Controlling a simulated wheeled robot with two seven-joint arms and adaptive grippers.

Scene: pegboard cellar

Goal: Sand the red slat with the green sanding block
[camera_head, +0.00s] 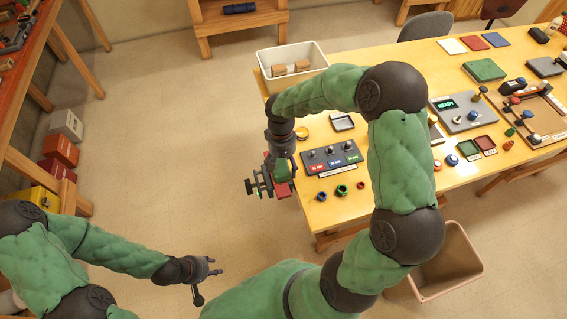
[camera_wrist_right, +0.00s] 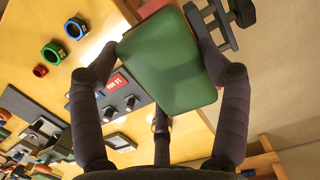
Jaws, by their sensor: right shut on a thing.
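The green sanding block (camera_head: 281,169) is in my right gripper (camera_head: 279,158) at the left edge of the long table. In the right wrist view the block (camera_wrist_right: 165,58) fills the space between the dark fingers (camera_wrist_right: 160,75). The red slat (camera_head: 284,190) shows as a small red patch just below the block, beside a dark clamp (camera_head: 262,183) at the table edge. The block largely covers the slat, and I cannot tell whether they touch. My left gripper (camera_head: 208,277) is open and empty over the floor, well away from the table.
A grey panel with knobs and coloured labels (camera_head: 331,158) stands right of the block. Small coloured rings (camera_head: 341,191) lie in front of it. A white bin (camera_head: 292,68) with wooden blocks stands behind. Open floor (camera_head: 170,130) lies left of the table.

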